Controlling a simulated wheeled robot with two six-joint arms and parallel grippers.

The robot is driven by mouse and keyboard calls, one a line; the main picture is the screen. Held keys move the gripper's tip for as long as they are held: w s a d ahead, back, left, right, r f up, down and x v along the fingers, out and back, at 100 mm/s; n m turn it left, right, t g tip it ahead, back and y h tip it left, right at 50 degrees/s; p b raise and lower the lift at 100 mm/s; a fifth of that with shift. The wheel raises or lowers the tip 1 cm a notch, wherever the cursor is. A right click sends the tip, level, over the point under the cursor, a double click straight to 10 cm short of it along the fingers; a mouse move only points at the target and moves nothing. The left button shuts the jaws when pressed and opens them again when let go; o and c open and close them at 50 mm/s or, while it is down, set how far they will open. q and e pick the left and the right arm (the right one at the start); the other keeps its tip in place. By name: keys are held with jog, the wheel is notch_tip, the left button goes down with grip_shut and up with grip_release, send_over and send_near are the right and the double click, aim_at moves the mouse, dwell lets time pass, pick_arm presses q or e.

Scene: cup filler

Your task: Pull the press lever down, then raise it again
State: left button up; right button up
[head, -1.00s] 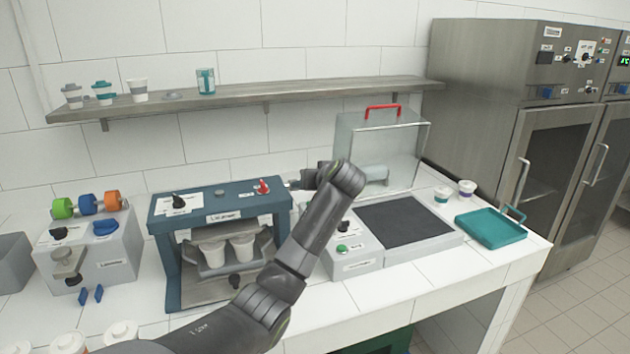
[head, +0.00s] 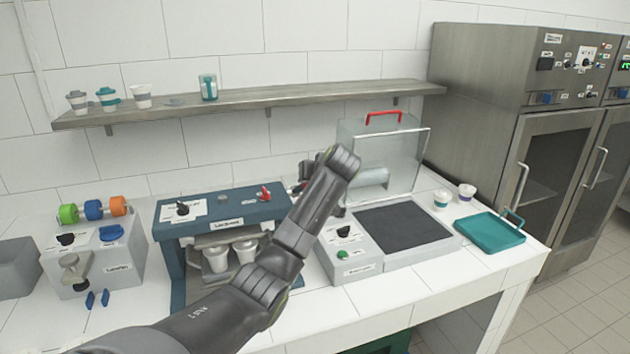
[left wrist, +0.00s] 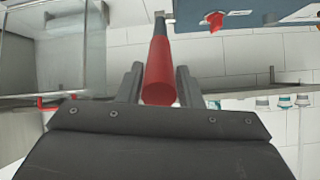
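The press lever (left wrist: 160,68) shows in the left wrist view as a bar with a red grip, its near end between my two fingers. My left gripper (left wrist: 160,82) has one finger close along each side of the red grip and looks shut on it. In the head view my left gripper (head: 304,178) is at the right of the blue press (head: 225,208), largely hidden behind my own arm, which also hides the lever there. My right gripper is in neither view.
Right of the press stands a grey machine with a dark plate (head: 403,226) and a clear raised cover (head: 372,150). A teal tray (head: 490,232) lies farther right. A wall shelf (head: 300,95) runs behind. A knob unit (head: 100,265) stands left.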

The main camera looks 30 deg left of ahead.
pick_arm(q)
jog(key=shift+o, duration=1.2)
jog(key=shift+a+f, duration=0.1)
jog(key=shift+f, duration=0.1)
jog(key=shift+s+d+r, duration=0.15)
jog(key=shift+s+d, duration=0.05)
jog(key=shift+d, duration=0.2)
jog(key=b+v, duration=0.3)
jog(key=v, duration=1.3)
jog(key=shift+s+r, duration=0.2)
jog(key=shift+r, duration=0.15)
jog(key=shift+w+b, duration=0.1)
jog(key=shift+b, duration=0.2)
